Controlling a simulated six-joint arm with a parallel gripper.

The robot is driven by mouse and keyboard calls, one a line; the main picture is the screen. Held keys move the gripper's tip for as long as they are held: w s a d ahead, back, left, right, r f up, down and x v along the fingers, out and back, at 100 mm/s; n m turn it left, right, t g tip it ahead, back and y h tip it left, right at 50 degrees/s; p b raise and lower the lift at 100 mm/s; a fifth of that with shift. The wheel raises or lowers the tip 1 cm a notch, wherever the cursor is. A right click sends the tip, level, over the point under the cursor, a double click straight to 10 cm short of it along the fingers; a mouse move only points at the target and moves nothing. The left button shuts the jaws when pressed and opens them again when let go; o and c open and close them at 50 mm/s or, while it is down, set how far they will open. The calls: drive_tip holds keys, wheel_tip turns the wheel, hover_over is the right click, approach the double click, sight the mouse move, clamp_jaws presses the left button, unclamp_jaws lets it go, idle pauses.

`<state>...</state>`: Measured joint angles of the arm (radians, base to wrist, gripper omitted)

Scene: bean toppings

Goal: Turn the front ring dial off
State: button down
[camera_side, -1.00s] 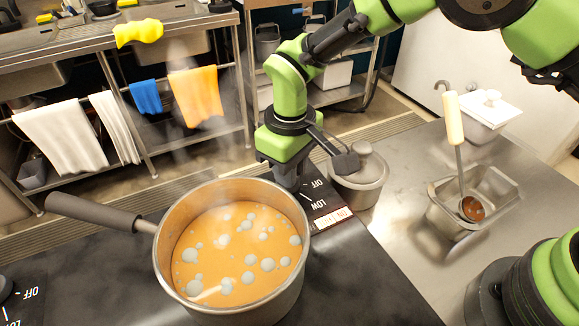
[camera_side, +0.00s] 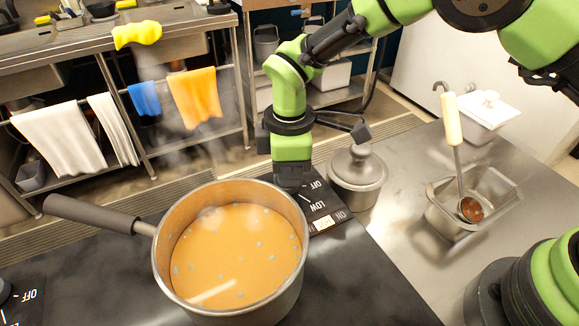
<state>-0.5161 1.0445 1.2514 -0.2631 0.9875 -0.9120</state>
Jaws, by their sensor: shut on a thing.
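My gripper (camera_side: 291,182) points down at the stove's edge, just behind the pot, and is shut on the front ring dial. The dial itself is hidden under the gripper. The dial's label plate (camera_side: 322,205) shows to the right of the gripper, with OFF towards the back, LOW in the middle and an ON mark beside a lit patch. The pot (camera_side: 300,262) stands on the front ring, full of orange sauce with a few small pale bubbles. The ring is hidden under the pot.
A lidded metal pot (camera_side: 357,185) stands just right of the gripper. The pot's long handle (camera_side: 92,214) sticks out left. A ladle (camera_side: 457,150) stands in a metal container (camera_side: 490,185) at the right. Another dial (camera_side: 5,290) shows at the left edge.

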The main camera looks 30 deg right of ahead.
drive_tip(key=shift+r, duration=0.1)
idle(0.4)
drive_tip(key=c, duration=1.1)
unclamp_jaws()
wheel_tip(320, 180, up, 10)
drive_tip(key=shift+f, duration=0.1)
drive_tip(key=s+d+r+m+t+y, duration=0.1)
drive_tip(key=s+d+r+m, duration=0.25)
drive_tip(key=d+r, duration=0.2)
drive_tip(key=s+d+r+m+t+y, duration=0.1)
drive_tip(key=s+d+r+m+t, duration=0.15)
drive_tip(key=d+r+m, duration=0.35)
drive_tip(key=s+d+m+t, duration=0.1)
drive_tip(key=s+d+m, duration=0.1)
drive_tip(key=s, duration=0.3)
drive_tip(key=s+d+r+m+t, duration=0.1)
drive_tip(key=s+m, duration=0.2)
drive_tip(key=s, duration=0.1)
drive_tip(key=s+d+r+m+t, duration=0.1)
drive_tip(key=s+d+m, duration=0.1)
drive_tip(key=s, duration=0.3)
drive_tip(key=shift+s+d+m+t, duration=0.35)
drive_tip(key=shift+m, duration=0.1)
